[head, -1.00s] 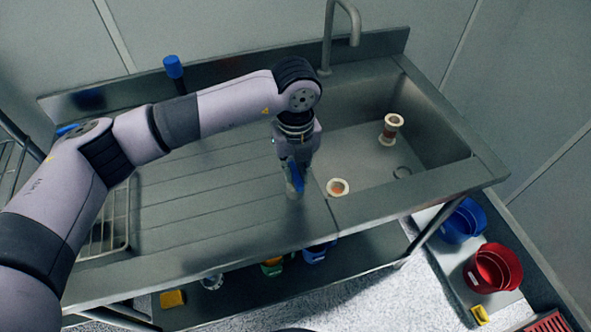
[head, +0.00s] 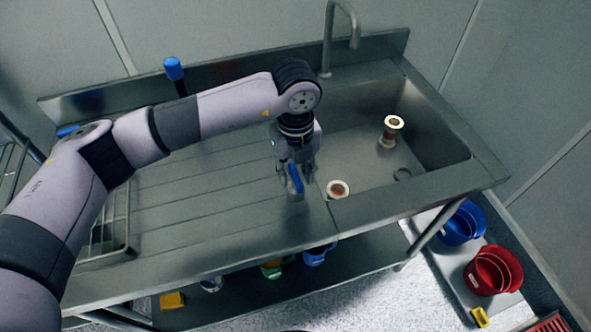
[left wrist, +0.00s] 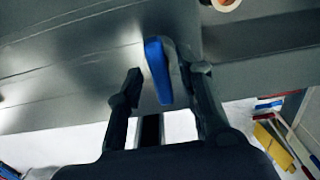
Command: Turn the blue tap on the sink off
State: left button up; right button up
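The blue tap lever (head: 296,179) is at the front of the steel sink unit (head: 170,215), left of the basin. In the left wrist view the blue lever (left wrist: 157,70) points down and lies between my finger tips, nearer the middle than either finger. My left gripper (head: 297,171) is over the lever with its fingers spread. The left wrist view also shows the left gripper (left wrist: 166,74) open, with a gap to the left finger; contact on the right side cannot be told. My right gripper is not in view.
A white-rimmed spool (head: 338,189) sits by the basin's front edge, close right of my gripper. Another spool (head: 389,131) stands in the basin. A curved spout (head: 329,40) rises behind. Blue (head: 462,224) and red (head: 490,272) buckets stand at the lower right.

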aim_at(296, 175)
pick_arm(q)
notch_tip(296, 175, up, 12)
dwell(0.5)
dwell(0.4)
